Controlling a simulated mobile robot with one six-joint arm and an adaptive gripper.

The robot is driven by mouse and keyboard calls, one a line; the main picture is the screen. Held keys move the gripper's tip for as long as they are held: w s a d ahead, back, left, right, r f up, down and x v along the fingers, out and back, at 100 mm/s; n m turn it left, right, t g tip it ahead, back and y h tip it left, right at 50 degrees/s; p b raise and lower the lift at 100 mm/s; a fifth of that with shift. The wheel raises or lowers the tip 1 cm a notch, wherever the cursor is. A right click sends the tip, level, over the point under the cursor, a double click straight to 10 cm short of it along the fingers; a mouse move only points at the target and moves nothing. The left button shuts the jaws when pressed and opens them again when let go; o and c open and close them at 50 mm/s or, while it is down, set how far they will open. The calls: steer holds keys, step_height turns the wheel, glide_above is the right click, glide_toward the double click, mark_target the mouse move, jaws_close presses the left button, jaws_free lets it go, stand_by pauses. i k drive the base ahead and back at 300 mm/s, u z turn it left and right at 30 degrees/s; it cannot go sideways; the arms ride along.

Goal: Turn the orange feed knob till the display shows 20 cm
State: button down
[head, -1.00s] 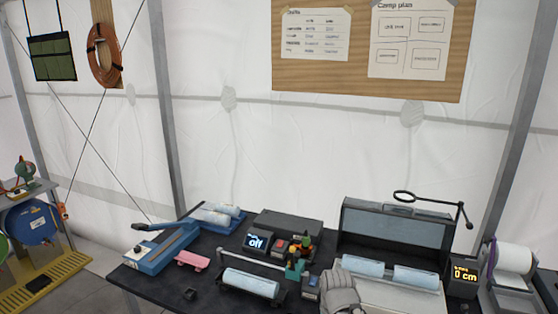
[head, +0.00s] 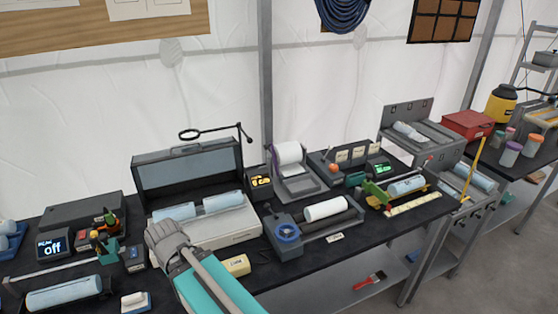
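A small orange round knob (head: 333,168) shows at the left front of a dark device with pale cards on its panel, at the back right of the bench. A green-lit display (head: 383,169) sits at that device's right end; its text is too small to read. A dark box with a small orange-lit display (head: 260,182) stands left of the paper-roll holder; its reading is blurred. My arm, grey and teal, reaches up from the bottom. I cannot make out my gripper's fingers, and nothing of mine touches the knob.
A yellow block (head: 236,265) lies beside my arm.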

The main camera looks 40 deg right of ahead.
mark_target(333, 169)
steer(key=z, duration=0.95)
steer(key=k, duration=0.6)
steer(key=z, duration=0.3)
steer(key=i, duration=0.5)
steer(key=u, duration=0.05)
